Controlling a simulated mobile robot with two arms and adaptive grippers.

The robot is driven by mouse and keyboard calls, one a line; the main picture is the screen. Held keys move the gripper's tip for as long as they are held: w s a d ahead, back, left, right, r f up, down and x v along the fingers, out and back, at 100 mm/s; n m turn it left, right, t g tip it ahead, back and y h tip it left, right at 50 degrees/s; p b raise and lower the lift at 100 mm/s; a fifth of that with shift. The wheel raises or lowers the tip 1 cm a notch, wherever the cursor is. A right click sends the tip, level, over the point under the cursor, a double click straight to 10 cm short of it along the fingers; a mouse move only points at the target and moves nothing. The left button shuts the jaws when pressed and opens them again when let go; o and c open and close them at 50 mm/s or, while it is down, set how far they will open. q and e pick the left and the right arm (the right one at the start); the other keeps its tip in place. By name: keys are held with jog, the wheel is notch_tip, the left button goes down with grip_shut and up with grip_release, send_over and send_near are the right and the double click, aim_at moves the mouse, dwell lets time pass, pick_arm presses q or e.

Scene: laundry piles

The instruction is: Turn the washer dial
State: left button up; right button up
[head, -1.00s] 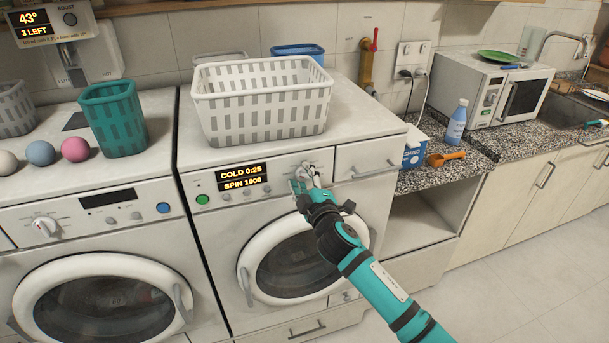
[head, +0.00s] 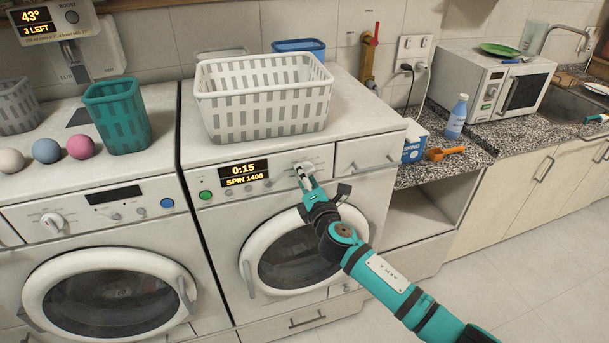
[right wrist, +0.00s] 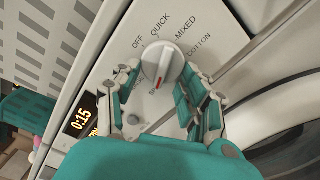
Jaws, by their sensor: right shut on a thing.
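The washer (head: 222,232) is white with a round door and a lit display (head: 243,174) reading 0:15 and SPIN 1400. Its dial (right wrist: 161,66) is a pale knob with a red mark, seen in the right wrist view. The labels OFF, QUICK, MIXED and COTTON are printed around it. My right gripper (head: 303,179) is at the dial in the head view, hiding much of it. In the right wrist view its fingers (right wrist: 161,96) lie on either side of the knob and are shut on it. My left gripper is out of view.
A white basket (head: 262,112) stands on the washer. A second machine (head: 80,215) at left carries a teal basket (head: 117,115) and several balls. At right, the counter (head: 478,152) holds a blue bottle (head: 457,117), an orange scoop (head: 445,154) and a microwave (head: 490,82).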

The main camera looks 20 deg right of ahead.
jog(key=shift+n, duration=0.6)
jog(key=shift+f, duration=0.1)
jog(key=o, duration=1.1)
jog(key=s, duration=1.2)
jog(key=shift+d, duration=0.2)
jog(key=shift+f, duration=0.1)
